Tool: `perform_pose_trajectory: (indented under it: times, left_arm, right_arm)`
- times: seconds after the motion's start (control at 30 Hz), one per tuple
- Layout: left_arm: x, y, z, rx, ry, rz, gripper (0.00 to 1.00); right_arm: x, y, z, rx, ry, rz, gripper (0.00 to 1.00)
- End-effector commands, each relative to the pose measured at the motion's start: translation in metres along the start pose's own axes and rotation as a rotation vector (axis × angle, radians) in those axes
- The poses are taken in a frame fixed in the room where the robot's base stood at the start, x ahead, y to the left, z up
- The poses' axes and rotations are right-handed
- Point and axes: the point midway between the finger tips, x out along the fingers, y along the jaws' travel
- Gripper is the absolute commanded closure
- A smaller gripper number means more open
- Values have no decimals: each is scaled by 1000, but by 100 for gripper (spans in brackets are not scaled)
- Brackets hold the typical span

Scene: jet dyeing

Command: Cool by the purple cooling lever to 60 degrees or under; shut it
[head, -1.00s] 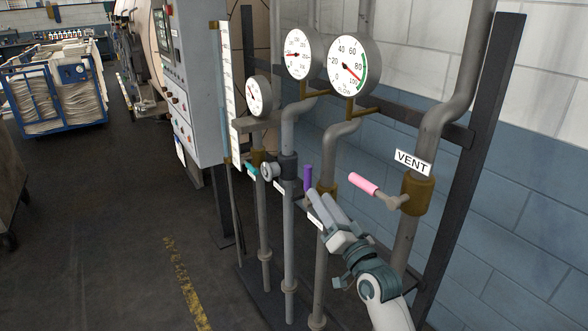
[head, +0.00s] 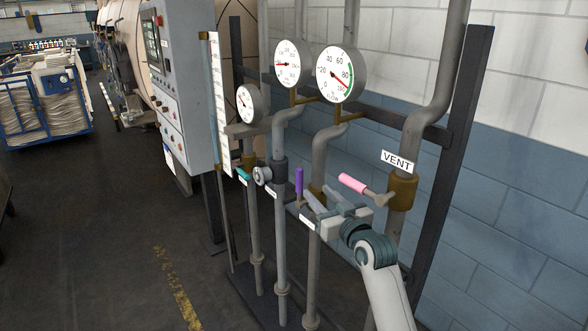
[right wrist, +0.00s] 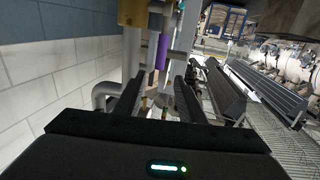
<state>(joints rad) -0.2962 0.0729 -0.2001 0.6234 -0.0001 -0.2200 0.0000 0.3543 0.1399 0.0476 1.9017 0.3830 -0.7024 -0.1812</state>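The purple cooling lever (head: 299,182) stands upright on its pipe, left of the pink vent lever (head: 353,184). My right gripper (head: 308,202) is just right of and slightly below the purple lever, its fingers pointing left. In the right wrist view its dark fingers (right wrist: 158,75) are apart with nothing clamped between them. The purple lever (right wrist: 162,52) shows there ahead, in line with the gap; I cannot tell whether the fingertips reach it. The middle gauge (head: 288,65) has its needle pointing left; its numbers are too small to read surely. My left gripper is out of view.
The flow gauge (head: 340,74) and a smaller gauge (head: 245,103) flank the middle gauge. A teal lever (head: 243,174) and a round grey knob (head: 263,175) are left of the purple lever. A control cabinet (head: 180,90) stands at left. The VENT plate (head: 397,162) is at right.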

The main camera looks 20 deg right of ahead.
Motion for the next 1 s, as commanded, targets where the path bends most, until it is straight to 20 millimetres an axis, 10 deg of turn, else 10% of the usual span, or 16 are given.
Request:
perform_pose_trajectory:
  times: [1.0]
  left_arm:
    - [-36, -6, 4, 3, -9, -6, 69]
  right_arm:
    - [133, 0, -2, 1, -1, 0, 64]
